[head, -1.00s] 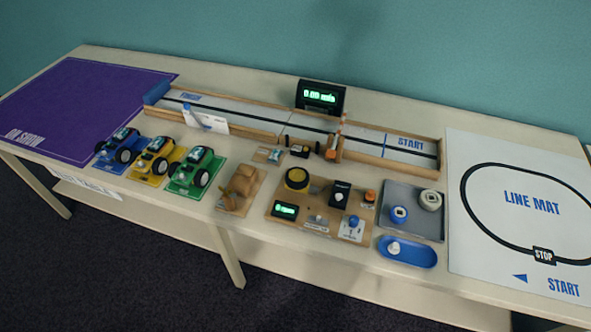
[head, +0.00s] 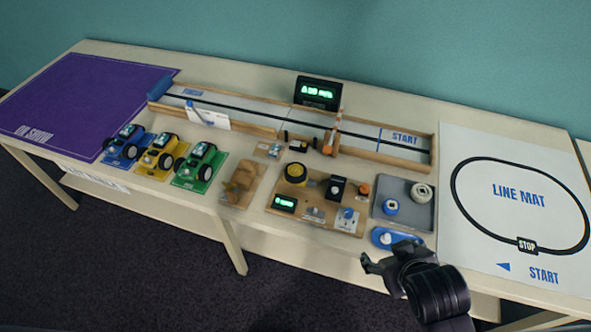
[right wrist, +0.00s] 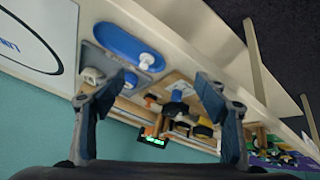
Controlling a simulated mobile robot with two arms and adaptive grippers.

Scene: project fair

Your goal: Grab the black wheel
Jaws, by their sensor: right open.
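No separate all-black wheel stands out. A round black piece with a yellow top (head: 296,173) sits on the wooden board (head: 268,205); I cannot tell whether it is a wheel. Black wheels show on the blue car (head: 124,146), the yellow car (head: 160,154) and the green car (head: 199,163). The grey tray (head: 420,218) holds a blue-and-white round piece (head: 390,207) and a pale ring-shaped piece (head: 421,192). My right gripper (head: 393,254) is open and empty near the table's front edge, by the blue dish (head: 380,238); its spread fingers also show in the right wrist view (right wrist: 148,94). My left gripper is out of view.
A long wooden track (head: 360,153) with a lit display (head: 318,93) runs along the back. The line mat (head: 490,232) lies at right, the purple mat (head: 75,105) at left. A brown wooden stand (head: 232,197) is beside the board. Both mats look clear.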

